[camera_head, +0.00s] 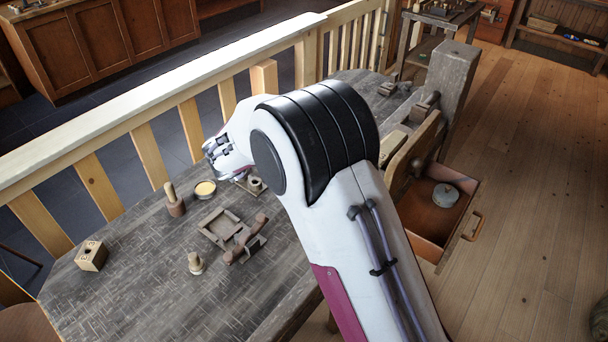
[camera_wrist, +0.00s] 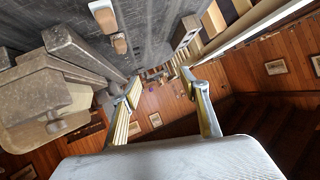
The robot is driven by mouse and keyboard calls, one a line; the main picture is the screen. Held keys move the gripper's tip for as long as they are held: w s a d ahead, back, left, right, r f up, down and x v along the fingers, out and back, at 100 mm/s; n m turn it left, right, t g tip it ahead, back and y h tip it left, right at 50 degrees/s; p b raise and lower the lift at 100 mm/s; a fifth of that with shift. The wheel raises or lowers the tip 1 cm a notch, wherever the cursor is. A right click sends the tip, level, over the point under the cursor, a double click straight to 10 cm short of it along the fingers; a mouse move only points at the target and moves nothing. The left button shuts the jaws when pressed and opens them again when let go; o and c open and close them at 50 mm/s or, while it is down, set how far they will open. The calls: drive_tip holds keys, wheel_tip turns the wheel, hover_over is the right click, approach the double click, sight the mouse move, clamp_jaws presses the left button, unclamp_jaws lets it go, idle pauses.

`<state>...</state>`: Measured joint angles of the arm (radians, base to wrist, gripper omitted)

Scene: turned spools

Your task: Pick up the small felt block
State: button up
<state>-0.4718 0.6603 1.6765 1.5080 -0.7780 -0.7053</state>
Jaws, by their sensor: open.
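I cannot pick out the small felt block for certain in either view; it may be hidden behind my arm or too small to tell. My gripper (camera_wrist: 162,78) shows in the wrist view with its two fingers spread apart and nothing between them. It points out past the workbench toward the room, well clear of any object.
The workbench (camera_head: 130,285) carries a cube with a hole (camera_head: 91,256), a turned peg (camera_head: 195,263), a handled spool (camera_head: 175,200), a yellow-topped dish (camera_head: 205,188) and a shallow tray (camera_head: 207,234). A railing (camera_head: 150,133) borders it. An open drawer (camera_head: 428,220) holds a grey round thing (camera_head: 445,195).

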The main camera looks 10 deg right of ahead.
drive_tip(key=s+f+g+h, duration=0.1)
drive_tip(key=f, duration=0.2)
drive_tip(key=s+f+h, duration=0.1)
drive_tip(key=f, duration=0.2)
drive_tip(key=s+d+f+m+g+h, duration=0.1)
drive_tip(key=f, duration=0.3)
drive_tip(key=shift+s+g, duration=0.3)
drive_tip(key=shift+s, duration=0.05)
drive_tip(key=shift+r, duration=0.1)
drive_tip(key=shift+x, duration=1.25)
drive_tip(key=shift+d, duration=0.1)
drive_tip(key=shift+x, duration=2.55)
drive_tip(key=shift+s+d, duration=0.15)
drive_tip(key=shift+d, duration=0.05)
drive_tip(key=c, duration=1.2)
